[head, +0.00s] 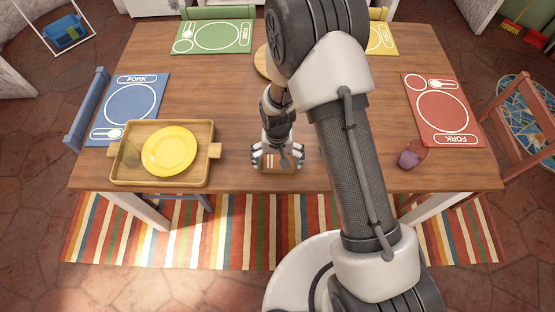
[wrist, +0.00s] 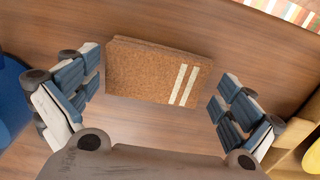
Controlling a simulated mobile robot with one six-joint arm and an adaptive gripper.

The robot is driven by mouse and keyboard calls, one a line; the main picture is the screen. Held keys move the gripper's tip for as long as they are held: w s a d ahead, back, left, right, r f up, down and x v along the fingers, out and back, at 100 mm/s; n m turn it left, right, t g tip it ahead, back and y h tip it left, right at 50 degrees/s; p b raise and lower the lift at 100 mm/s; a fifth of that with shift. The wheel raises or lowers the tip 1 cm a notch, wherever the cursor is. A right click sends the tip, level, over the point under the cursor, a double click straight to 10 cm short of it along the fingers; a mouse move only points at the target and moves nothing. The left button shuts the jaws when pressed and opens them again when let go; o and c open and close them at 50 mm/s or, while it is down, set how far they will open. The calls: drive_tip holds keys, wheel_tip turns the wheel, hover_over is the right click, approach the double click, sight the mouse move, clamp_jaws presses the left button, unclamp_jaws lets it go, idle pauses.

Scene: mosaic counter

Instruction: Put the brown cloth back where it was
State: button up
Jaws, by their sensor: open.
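The brown cloth (wrist: 145,72) is a flat folded rectangle with two white stripes near one end, lying on the wooden table. In the head view the cloth (head: 279,168) lies near the table's front edge, partly hidden by my gripper (head: 277,158). In the wrist view my gripper (wrist: 157,85) is open, with one finger beyond each short end of the cloth. Bare wood shows between the cloth and each finger. I cannot tell how high the fingertips are above the table.
A purple cup (head: 409,159) stands at the right. Blue (head: 122,108), green (head: 214,37), yellow (head: 382,40) and red (head: 443,108) placemats lie around the table.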

wheel_tip(320, 180, up, 21)
drive_tip(key=d+t+p, duration=0.1)
drive_tip(key=d+p, duration=0.2)
drive_tip(key=p, duration=0.1)
drive_tip(key=s+d+r+t, duration=0.1)
drive_tip(key=s+d+r, duration=0.15)
drive_tip(key=r, duration=0.35)
drive_tip(key=s+d+r, duration=0.2)
drive_tip(key=s+r, duration=0.1)
drive_tip(key=r, duration=0.3)
drive_tip(key=s+d+r+t, duration=0.1)
drive_tip(key=s+d+r, duration=0.1)
drive_tip(key=s+r, duration=0.2)
drive_tip(key=s+d+r+t, duration=0.1)
drive_tip(key=s+d+r, duration=0.2)
drive_tip(key=s, duration=0.7)
drive_tip(key=shift+r+t, duration=0.3)
drive_tip(key=shift+r, duration=0.45)
